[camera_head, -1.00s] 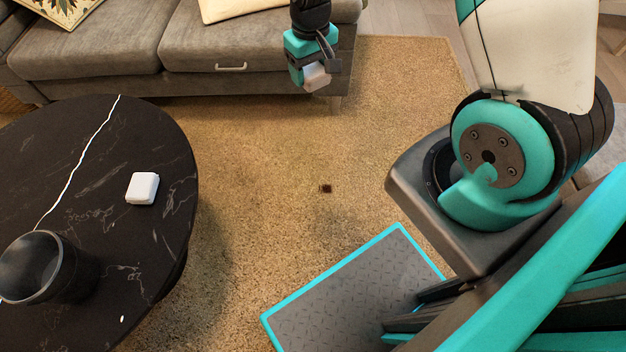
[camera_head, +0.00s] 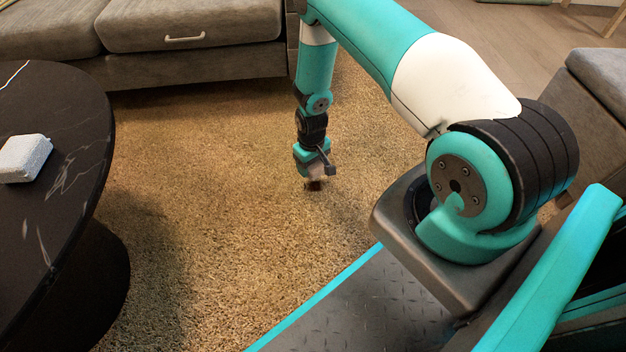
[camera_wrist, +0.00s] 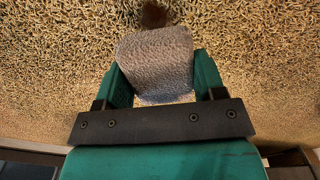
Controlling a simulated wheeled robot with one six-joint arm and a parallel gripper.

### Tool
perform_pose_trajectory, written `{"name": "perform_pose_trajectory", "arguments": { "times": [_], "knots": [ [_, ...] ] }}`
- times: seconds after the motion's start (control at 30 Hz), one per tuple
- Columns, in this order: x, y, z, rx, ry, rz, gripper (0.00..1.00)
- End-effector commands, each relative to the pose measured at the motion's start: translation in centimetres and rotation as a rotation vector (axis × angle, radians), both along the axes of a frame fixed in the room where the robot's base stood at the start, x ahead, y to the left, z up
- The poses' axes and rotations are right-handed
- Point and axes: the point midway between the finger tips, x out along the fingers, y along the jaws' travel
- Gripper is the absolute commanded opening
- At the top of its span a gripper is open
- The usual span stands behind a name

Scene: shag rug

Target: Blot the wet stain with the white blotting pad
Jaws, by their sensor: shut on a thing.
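The wet stain (camera_head: 314,186) is a small dark brown patch on the tan shag rug. It also shows at the top of the wrist view (camera_wrist: 153,14), just past the far edge of the pad. My gripper (camera_head: 315,170) points down over the stain and is shut on the blotting pad (camera_wrist: 155,66), which looks greyish and textured in the wrist view. The pad sits between the two teal fingers. In the head view the pad is small and shaded. I cannot tell whether it touches the rug.
A round black marble table (camera_head: 70,130) stands at the left with a white block (camera_head: 25,158) on it. A grey sofa (camera_head: 190,45) is at the back. A grey seat (camera_head: 600,85) is at the right. The rug (camera_head: 200,200) around the stain is clear.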

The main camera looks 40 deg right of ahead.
Motion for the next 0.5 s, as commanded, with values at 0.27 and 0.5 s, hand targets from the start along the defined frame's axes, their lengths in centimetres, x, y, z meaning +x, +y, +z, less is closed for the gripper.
{"name": "perform_pose_trajectory", "arguments": {
  "times": [0.27, 0.5],
  "knots": [
    [-0.2, -0.2, -2.4, 0.0, -0.001, 0.0, 0.44],
    [-0.2, -0.2, -4.7, 0.0, 0.0, 0.0, 0.44]
  ]
}}
